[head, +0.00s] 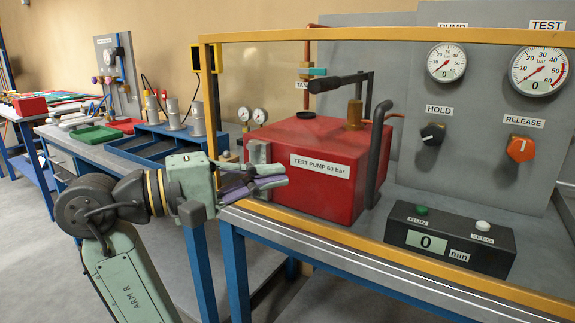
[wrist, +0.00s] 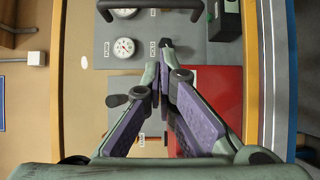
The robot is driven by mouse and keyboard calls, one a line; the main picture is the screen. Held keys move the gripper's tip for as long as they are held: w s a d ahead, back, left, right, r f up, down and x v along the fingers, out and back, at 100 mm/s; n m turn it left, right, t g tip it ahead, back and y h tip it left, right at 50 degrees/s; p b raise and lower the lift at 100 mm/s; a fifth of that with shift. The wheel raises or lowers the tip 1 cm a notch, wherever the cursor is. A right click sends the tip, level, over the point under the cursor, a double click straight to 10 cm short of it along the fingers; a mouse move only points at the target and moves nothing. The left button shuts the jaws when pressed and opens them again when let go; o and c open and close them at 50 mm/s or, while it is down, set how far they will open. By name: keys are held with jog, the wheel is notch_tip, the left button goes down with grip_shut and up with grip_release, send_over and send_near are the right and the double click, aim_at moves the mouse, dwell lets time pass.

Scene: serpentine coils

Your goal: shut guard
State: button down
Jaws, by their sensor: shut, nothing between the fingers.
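The guard is an orange-framed panel (head: 300,35) standing along the front of the test bench, with the red pump and gauge panel seen through it. A dark upright bar handle (head: 376,155) shows within its frame; a dark handle bar (wrist: 150,4) also shows at the top of the wrist view. My gripper (head: 286,174) is shut and empty. It is near the guard's lower left corner, left of the handle and apart from it. In the wrist view the closed fingers (wrist: 160,68) point toward the bench. I cannot tell whether the guard is fully shut.
The red test pump (head: 320,165) stands behind the frame, with a black timer box (head: 450,240) to its right. HOLD (head: 433,133) and RELEASE (head: 520,149) knobs sit on the grey panel. A blue tray (head: 150,150) lies on the bench at left.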

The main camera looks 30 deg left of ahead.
aim_at(342, 170)
jog(key=shift+w+d+p, duration=0.45)
jog(key=shift+w+d, duration=0.7)
jog(key=shift+d, duration=0.35)
jog(key=shift+w+d+p, duration=0.4)
jog(key=shift+w+d, duration=0.8)
jog(key=shift+d, duration=0.35)
jog(key=shift+w+d+p, duration=0.45)
jog(key=shift+w+d, duration=0.7)
jog(key=shift+d, duration=0.35)
